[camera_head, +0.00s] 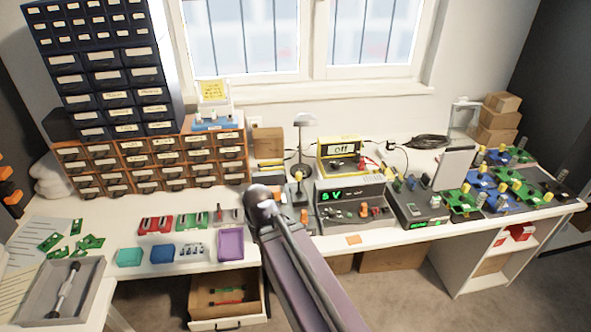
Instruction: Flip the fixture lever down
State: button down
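A dark bench fixture (418,207) with a lit green display on its front stands right of centre on the white bench. A pale grey panel (453,168) stands upright at its right side. I cannot tell for sure which part of it is the lever. A small unit with an upright stick and an orange knob (304,216) stands left of the 5 V supply, partly behind my arm. My arm rises from the bottom centre, and its dark joint is in front of the bench's middle. I cannot make out my gripper's fingers, and nothing held shows.
Green and blue boards with knobs fill the bench's right end. A purple tray (230,244) is left of my arm. A drawer (228,300) is open below.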

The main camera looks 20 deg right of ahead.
notch_tip(320, 180, up, 11)
jog(key=n+t+y+p, duration=0.1)
jog(key=n+t+p, duration=0.3)
jog(key=p, duration=0.6)
send_over(299, 183)
jog(key=w, duration=0.4)
jog(key=shift+s+a+r, duration=0.1)
jog(key=shift+s+a, duration=0.15)
jog(key=shift+a, duration=0.1)
jog(key=s+b+x, duration=0.1)
jog(key=b+x, duration=0.9)
jog(key=shift+s+d+p, duration=0.2)
jog(key=shift+s+d, duration=0.05)
jog(key=shift+s, duration=0.6)
jog(key=shift+s+d+p, duration=0.2)
jog(key=shift+s+d, duration=0.1)
jog(key=shift+s, duration=0.5)
jog(key=shift+s+d, duration=0.15)
jog(key=shift+d, duration=0.05)
